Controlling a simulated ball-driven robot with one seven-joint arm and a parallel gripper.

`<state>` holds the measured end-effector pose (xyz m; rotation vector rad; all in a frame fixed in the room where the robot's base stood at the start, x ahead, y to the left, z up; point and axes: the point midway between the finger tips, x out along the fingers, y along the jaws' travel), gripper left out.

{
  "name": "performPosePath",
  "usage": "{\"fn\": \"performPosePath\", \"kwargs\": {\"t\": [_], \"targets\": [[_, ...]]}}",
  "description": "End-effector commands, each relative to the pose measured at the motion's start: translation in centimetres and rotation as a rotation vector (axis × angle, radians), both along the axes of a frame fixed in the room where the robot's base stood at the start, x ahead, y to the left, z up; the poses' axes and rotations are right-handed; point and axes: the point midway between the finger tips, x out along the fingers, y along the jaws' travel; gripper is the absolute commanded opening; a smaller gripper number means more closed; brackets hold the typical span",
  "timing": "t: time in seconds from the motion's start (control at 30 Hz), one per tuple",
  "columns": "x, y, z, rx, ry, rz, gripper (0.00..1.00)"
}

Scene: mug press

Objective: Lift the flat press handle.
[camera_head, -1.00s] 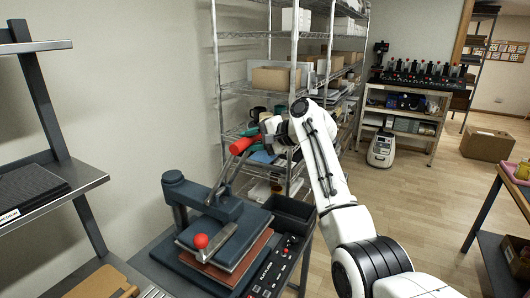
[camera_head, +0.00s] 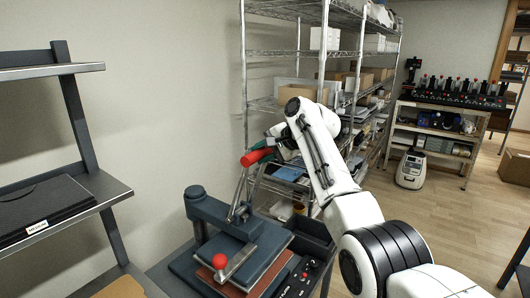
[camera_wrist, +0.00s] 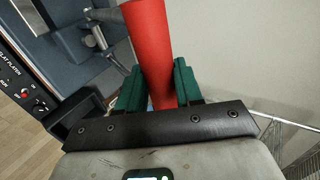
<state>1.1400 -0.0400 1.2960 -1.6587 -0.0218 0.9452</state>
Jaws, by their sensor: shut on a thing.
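The flat press (camera_head: 236,246) has a dark blue-grey upper plate over a reddish-brown pad. Its long handle ends in a red grip (camera_head: 256,157), raised high above the press on a metal lever (camera_head: 239,190). My gripper (camera_head: 274,149) is at the red grip. In the wrist view, its green fingers (camera_wrist: 158,88) stand on both sides of the red grip (camera_wrist: 149,40) and are shut on it. A red ball knob (camera_head: 220,261) sits on a small lever at the press's front. The grip's end near the palm is partly hidden.
A control panel (camera_head: 297,278) and a dark open bin (camera_head: 311,237) are right of the press. A wire shelf (camera_head: 326,95) with boxes stands behind my gripper. A dark rack (camera_head: 75,120) stands at left. Wood floor (camera_head: 425,215) is open at right.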

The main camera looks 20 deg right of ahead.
Motion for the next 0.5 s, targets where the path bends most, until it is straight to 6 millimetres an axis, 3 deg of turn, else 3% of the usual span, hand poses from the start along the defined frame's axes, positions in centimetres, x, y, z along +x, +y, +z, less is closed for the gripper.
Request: {"fn": "performPosePath", "kwargs": {"t": [0.03, 0.27, 0.5], "targets": [[0.12, 1.35, -0.78, 0.012, 0.005, 0.010, 0.36], [0.10, 1.01, -0.40, 0.010, 0.001, 0.008, 0.58], [0.09, 0.82, -0.14, 0.008, -0.001, 0.007, 0.58]]}}
